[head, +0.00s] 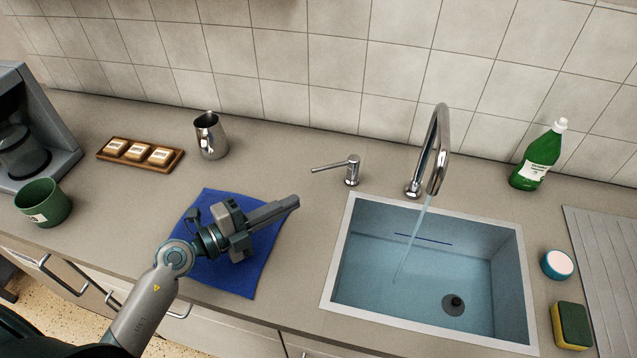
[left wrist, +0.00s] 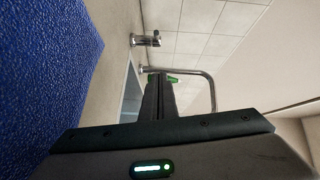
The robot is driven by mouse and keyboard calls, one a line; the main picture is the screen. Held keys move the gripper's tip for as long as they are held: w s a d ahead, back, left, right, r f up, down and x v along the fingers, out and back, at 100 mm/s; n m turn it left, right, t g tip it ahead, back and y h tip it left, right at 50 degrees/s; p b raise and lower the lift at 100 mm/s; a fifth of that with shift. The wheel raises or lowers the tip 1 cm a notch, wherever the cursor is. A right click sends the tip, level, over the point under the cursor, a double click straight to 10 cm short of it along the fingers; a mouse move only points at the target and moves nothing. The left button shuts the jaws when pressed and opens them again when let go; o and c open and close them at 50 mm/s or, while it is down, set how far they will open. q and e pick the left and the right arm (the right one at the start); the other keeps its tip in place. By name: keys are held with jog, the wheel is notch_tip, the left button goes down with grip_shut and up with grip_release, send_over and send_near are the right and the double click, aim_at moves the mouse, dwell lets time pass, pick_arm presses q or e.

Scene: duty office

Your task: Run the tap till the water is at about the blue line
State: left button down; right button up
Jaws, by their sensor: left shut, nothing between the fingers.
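The chrome tap (head: 440,150) arches over the sink, and a thin stream of water (head: 410,240) runs from its spout into the basin. The sink (head: 340,265) has a short dark blue line (head: 422,238) on its back wall. The line shows clearly; the exact water level is hard to tell. The lever (head: 350,167) stands left of the tap, its handle pointing left. My left gripper (head: 294,203) is shut and empty above the blue cloth, left of the sink and apart from the lever. In the left wrist view its fingers (left wrist: 158,84) point towards the tap (left wrist: 205,75). My right gripper is out of view.
The blue cloth (head: 240,283) lies left of the sink. A metal jug (head: 210,137), a wooden tray (head: 112,158), a green mug (head: 44,203) and a coffee machine (head: 45,130) stand further left. A green bottle (head: 538,158), a round tub (head: 557,265) and a sponge (head: 571,326) are right.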

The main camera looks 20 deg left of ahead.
aim_at(335, 166)
pick_arm(q)
jog(key=shift+d, duration=0.1)
dwell(0.3)
jog(key=shift+w+d+p, duration=0.3)
jog(key=shift+w, duration=0.15)
jog(key=p+x, duration=0.2)
jog(key=x, duration=0.7)
jog(key=shift+w+r, duration=0.1)
jog(key=shift+w+a+f, duration=0.2)
jog(key=shift+w+a, duration=0.15)
jog(key=shift+w, duration=0.1)
jog(key=shift+w+a+f, duration=0.2)
jog(key=shift+w+a, duration=0.2)
jog(key=shift+w, duration=0.05)
jog(key=shift+w+a+f, duration=0.15)
jog(key=shift+w+a, duration=0.35)
